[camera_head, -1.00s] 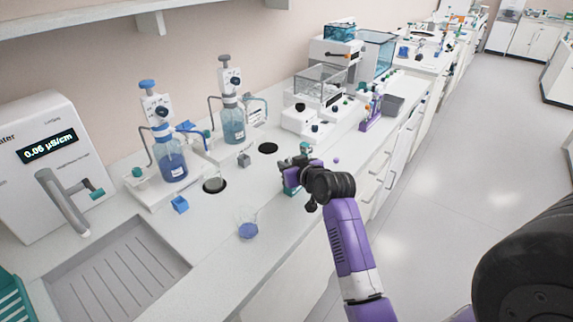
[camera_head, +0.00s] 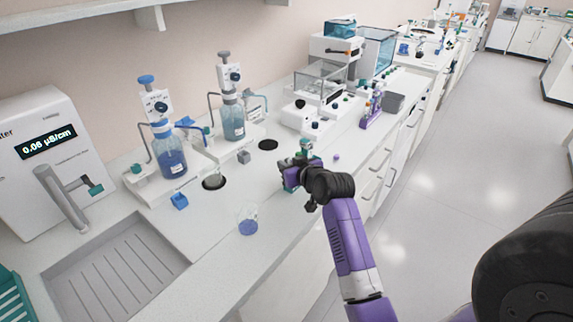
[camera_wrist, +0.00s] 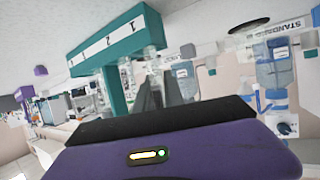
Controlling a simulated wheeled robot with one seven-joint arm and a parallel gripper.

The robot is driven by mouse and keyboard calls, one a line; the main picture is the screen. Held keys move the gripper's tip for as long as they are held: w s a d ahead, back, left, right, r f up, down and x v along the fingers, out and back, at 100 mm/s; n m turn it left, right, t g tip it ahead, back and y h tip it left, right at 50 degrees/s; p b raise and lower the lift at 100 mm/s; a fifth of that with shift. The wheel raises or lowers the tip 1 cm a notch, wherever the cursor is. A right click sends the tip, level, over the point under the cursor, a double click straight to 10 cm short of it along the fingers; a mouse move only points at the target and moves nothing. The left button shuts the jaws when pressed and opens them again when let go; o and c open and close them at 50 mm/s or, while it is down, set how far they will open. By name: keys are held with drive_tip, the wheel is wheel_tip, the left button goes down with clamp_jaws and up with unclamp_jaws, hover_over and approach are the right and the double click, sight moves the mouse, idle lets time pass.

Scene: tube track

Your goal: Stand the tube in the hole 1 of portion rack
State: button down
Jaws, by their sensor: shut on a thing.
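The portion rack (camera_wrist: 108,48) is teal with a white strip numbered 1, 2, 3, and it stands just beyond my fingers in the wrist view. Its number 1 end is nearest the picture's middle. My gripper (camera_head: 297,172) is low over the front part of the bench in the head view, where teal of the rack shows around it. A clear tube (camera_wrist: 154,72) is between my fingers, close beside the number 1 end of the rack. Whether its lower end is inside hole 1 cannot be told.
Two blue dispenser bottles (camera_head: 172,160) (camera_head: 233,122) stand behind to the left. A beaker with blue liquid (camera_head: 248,222) and a small blue block (camera_head: 180,202) are left of my gripper. A purple stand (camera_head: 371,112) is further right. The bench's front edge runs close by.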

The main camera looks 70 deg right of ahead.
drive_tip(key=shift+f, duration=0.2)
drive_tip(key=shift+f+b, duration=0.35)
drive_tip(key=shift+f, duration=0.1)
idle(0.3)
drive_tip(key=c, duration=1.3)
unclamp_jaws()
drive_tip(key=shift+c, duration=0.2)
drive_tip(key=shift+s, duration=0.1)
